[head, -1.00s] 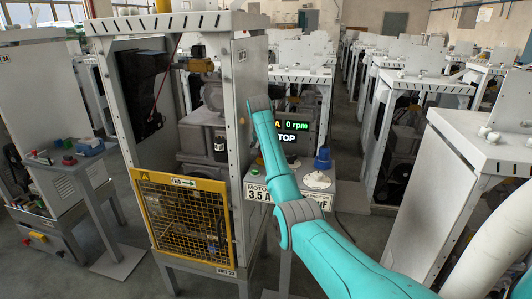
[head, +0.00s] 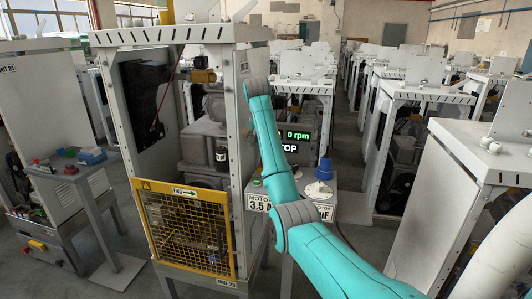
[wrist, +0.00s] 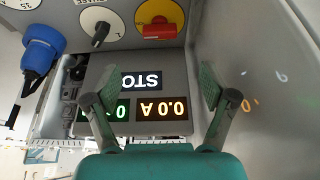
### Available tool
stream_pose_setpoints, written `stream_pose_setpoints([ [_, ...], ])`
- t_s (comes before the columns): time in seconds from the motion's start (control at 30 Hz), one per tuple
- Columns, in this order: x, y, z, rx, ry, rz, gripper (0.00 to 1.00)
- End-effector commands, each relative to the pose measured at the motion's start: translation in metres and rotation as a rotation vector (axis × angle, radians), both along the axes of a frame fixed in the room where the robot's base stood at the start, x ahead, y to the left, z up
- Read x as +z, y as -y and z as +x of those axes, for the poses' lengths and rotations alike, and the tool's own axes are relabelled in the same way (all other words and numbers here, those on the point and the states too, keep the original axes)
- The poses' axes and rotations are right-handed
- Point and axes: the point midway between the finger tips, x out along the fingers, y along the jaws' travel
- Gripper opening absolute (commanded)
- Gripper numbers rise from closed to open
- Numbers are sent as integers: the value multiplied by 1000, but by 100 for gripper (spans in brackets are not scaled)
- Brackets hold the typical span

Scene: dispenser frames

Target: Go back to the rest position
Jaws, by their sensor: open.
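My gripper (wrist: 150,84) shows in the wrist view with its two fingers spread wide and nothing between them. It faces an upside-down display panel (wrist: 130,140) with lit readouts: STO, 0.0 A and a partly covered green 0. My teal arm crosses the right half of the head view, rising to a grey joint beside the caged cabinet. My gripper itself is hidden in the head view. There the display (head: 297,135) reads 0 rpm above a partly covered TOP.
A red-and-yellow switch (wrist: 159,25), a black rotary knob (wrist: 99,34) and a blue plug (wrist: 41,52) are near my gripper. A grey wall (wrist: 270,60) stands close on the right. The cabinet (head: 243,110) has a yellow mesh guard (head: 186,235). An aisle lies behind.

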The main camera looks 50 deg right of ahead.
Motion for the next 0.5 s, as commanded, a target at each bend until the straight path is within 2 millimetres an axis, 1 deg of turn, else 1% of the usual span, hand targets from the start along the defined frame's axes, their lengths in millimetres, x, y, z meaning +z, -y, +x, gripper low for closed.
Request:
stream_pose_setpoints([
  [0.1, 9, -4, -1, 0, 0, -1, 83],
  [0.2, 12, -5, -2, 0, 0, 0, 83],
  [0.5, 13, -5, -2, 0, 0, 0, 83],
])
